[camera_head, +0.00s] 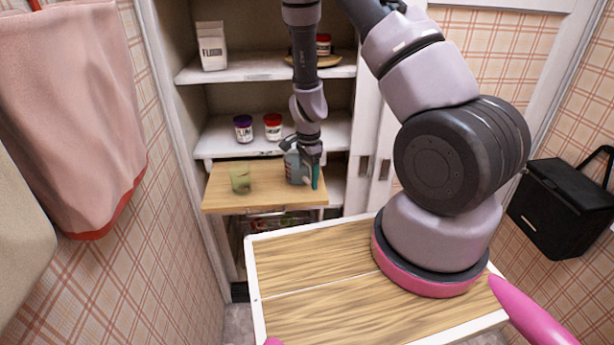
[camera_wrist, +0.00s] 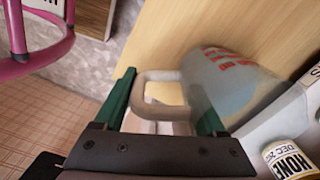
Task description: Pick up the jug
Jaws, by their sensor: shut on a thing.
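The jug is a translucent grey-blue measuring jug with red markings. It stands on the pulled-out wooden board in the head view (camera_head: 292,170). In the wrist view the jug (camera_wrist: 232,85) lies right of centre, its handle between my green fingers. My gripper (camera_head: 313,172) is at the right side of the jug and is shut on its handle. In the wrist view my gripper (camera_wrist: 166,98) frames the handle from both sides. In the head view my gripper partly hides the jug. I cannot tell whether its base touches the board.
A green translucent cup (camera_head: 240,179) stands left on the wooden board (camera_head: 220,200). Purple-lidded (camera_head: 243,128) and red-lidded (camera_head: 273,126) jars stand on the shelf behind. A flour carton (camera_head: 212,46) is higher up. A honey jar (camera_wrist: 290,158) is near my gripper in the wrist view.

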